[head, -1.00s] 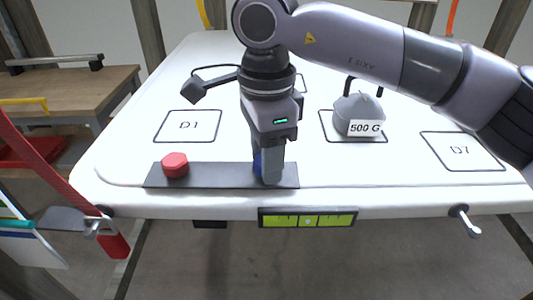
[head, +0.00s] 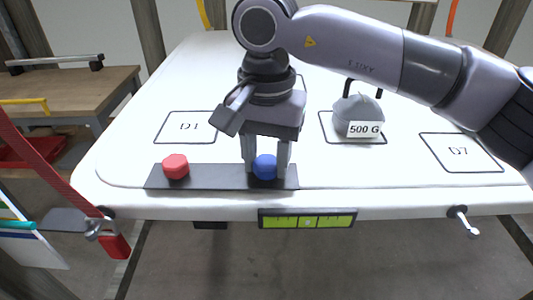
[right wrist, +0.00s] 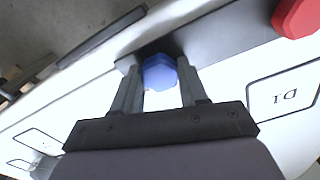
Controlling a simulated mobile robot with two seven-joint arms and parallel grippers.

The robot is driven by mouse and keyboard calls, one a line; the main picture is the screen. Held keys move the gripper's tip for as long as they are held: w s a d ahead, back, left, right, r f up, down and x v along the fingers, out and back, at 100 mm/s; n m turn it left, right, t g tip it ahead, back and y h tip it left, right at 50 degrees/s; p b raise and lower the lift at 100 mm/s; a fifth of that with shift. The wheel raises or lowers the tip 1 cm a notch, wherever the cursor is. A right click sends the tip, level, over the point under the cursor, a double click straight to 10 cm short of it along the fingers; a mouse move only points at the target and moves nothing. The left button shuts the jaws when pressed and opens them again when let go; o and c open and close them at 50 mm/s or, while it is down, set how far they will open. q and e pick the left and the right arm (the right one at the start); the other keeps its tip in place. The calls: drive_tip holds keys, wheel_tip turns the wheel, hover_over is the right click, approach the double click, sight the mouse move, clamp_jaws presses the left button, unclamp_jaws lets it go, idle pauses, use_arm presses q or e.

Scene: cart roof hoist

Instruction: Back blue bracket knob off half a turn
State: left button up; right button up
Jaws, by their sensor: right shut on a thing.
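The blue knob (head: 265,167) sits at the right end of a dark bracket plate (head: 218,176) on the roof's front edge. My right gripper (head: 266,166) comes down over it from above, one finger on each side, shut on the knob. In the right wrist view the blue knob (right wrist: 159,72) lies between the two fingertips (right wrist: 157,74). The red knob (head: 175,166) stands at the left end of the same plate, apart from the gripper. It also shows in the right wrist view (right wrist: 298,17). My left gripper is in neither view.
A grey weight marked 500 G (head: 358,117) stands right of the gripper. Outlined squares D1 (head: 188,127) and D7 (head: 460,152) are empty. A green level (head: 307,219) is on the front edge. A red strap (head: 55,185) hangs at the left.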

sight(266, 161)
drive_tip(key=n, duration=0.5)
drive_tip(key=shift+f+n, duration=0.2)
drive_tip(key=shift+n, duration=0.2)
drive_tip(key=n, duration=0.5)
drive_tip(key=shift+s+p, duration=0.1)
drive_tip(key=shift+p, duration=0.2)
drive_tip(key=o, duration=1.1)
drive_tip(key=shift+r, duration=0.15)
wheel_tip(266, 161, up, 7)
